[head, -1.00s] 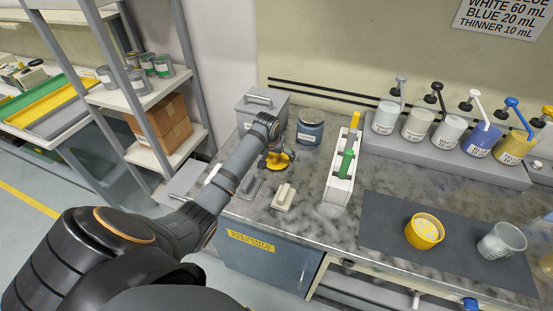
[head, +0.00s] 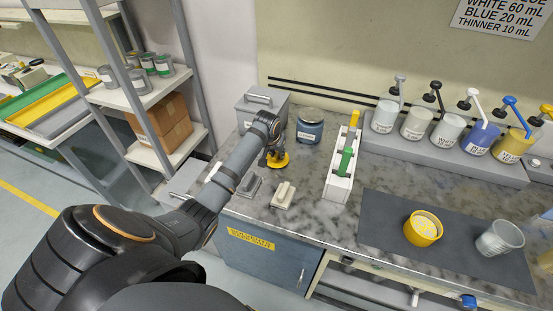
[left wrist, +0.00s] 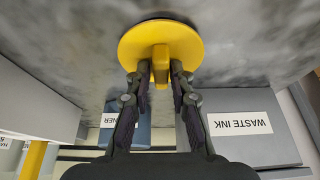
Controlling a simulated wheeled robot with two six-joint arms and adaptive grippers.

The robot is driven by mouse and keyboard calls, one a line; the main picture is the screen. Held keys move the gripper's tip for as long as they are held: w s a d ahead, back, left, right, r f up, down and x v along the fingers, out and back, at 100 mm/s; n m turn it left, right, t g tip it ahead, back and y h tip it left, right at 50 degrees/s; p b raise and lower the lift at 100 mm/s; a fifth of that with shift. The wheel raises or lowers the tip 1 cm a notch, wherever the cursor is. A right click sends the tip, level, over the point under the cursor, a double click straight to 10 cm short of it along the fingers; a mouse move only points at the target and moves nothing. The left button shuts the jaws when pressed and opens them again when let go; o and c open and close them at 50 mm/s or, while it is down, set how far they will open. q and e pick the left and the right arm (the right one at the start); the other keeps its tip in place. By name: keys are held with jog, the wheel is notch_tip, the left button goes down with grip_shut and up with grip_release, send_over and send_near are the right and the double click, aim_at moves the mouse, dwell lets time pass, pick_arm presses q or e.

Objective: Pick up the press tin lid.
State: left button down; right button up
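The yellow round lid (head: 281,164) with a raised handle is at the back of the grey marbled counter, in front of the grey waste ink box. It also shows in the left wrist view (left wrist: 185,42), where its handle stands between my fingertips. My left gripper (head: 276,152) comes over it from the left, and its two fingers (left wrist: 160,70) close in on both sides of the handle. Whether the lid rests on the counter or is just above it, I cannot tell. My right gripper is not in view.
The waste ink box (head: 262,103) and a blue jar (head: 310,127) stand behind. A white holder (head: 341,178) with green and yellow tools is to the right. A pale block (head: 284,196) lies in front. A yellow cup (head: 423,230) and a grey cup (head: 499,240) stand on the dark mat.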

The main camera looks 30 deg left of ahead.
pick_arm(q)
jog(key=shift+s+f, duration=0.35)
jog(key=shift+f, duration=0.25)
jog(key=shift+w+r, duration=0.15)
jog(key=shift+r, duration=0.35)
jog(key=s+d+r, duration=0.8)
jog(key=s+r, duration=0.2)
jog(key=r, duration=0.2)
jog(key=shift+s+d+r+b, duration=0.15)
jog(key=shift+d+r+b, duration=0.05)
jog(key=shift+d+b, duration=0.2)
